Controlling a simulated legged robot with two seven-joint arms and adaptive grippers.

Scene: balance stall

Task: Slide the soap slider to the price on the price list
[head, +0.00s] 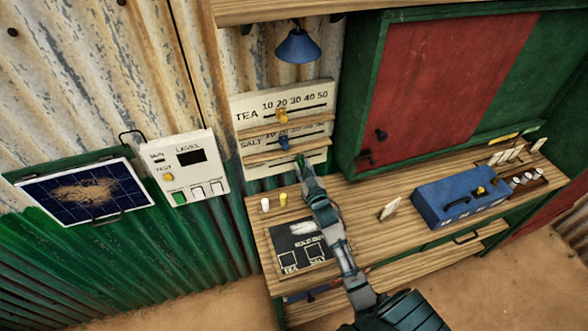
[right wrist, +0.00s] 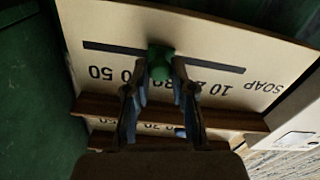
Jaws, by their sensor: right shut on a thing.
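The soap slider is a green knob (right wrist: 160,62) on a dark slot in the lowest row of the white scale board (head: 315,95). In the right wrist view the row appears upside down, with SOAP at the right and numbers running to 50 at the left. The knob appears between 30 and 40. My right gripper (right wrist: 160,78) is shut on the knob. In the head view the right gripper (head: 300,166) reaches up to the board and covers much of the soap row. I cannot pick out a readable price list. My left gripper is out of view.
Above are the yellow tea slider (head: 281,115) and blue salt slider (head: 283,142), with wooden ledges between rows. A wooden counter (head: 360,200) below holds a dark board (head: 300,262), a blue box (head: 461,198) and small cards. A blue lamp (head: 298,46) hangs above.

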